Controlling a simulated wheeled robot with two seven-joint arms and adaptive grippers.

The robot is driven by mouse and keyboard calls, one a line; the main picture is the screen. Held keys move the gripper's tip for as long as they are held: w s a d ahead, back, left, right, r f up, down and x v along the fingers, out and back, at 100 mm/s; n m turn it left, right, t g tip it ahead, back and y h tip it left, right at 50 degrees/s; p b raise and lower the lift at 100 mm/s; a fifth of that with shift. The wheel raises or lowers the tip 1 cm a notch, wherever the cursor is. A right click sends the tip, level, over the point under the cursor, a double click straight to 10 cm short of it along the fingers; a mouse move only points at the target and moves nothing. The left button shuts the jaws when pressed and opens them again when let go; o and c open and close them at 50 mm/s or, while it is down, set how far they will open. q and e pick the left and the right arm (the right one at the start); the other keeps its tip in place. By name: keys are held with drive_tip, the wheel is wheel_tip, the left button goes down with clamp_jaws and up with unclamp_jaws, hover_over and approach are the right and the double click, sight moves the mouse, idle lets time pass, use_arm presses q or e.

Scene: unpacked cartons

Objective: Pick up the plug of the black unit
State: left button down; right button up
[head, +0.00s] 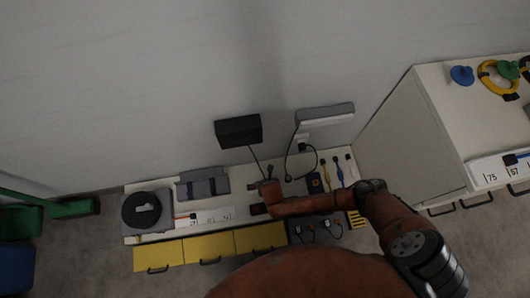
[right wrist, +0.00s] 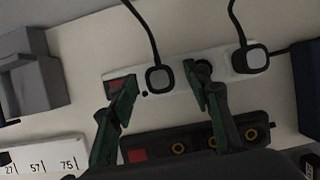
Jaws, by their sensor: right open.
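The black unit (head: 239,130) is mounted on the wall, and its cable hangs down toward the bench. The cable appears to end in the left plug (right wrist: 160,78), a grey-faced dark plug that looks seated in the white power strip (right wrist: 182,98). A second similar plug (right wrist: 250,58) sits at the strip's right part. My right gripper (head: 266,187) reaches in over the bench. In the right wrist view it is open (right wrist: 158,82), with its fingertips on either side of the left plug. I cannot tell whether they touch it. My left gripper is not in view.
A grey-white unit (head: 325,116) hangs to the right with its own cable. A black strip with brass sockets (right wrist: 200,142) lies in front of the white strip. A grey holder (right wrist: 30,75) stands at left. A tall white cabinet (head: 405,140) stands right of the bench.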

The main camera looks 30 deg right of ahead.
drive_tip(key=shift+c, duration=0.3)
clamp_jaws()
drive_tip(key=shift+r, duration=0.1)
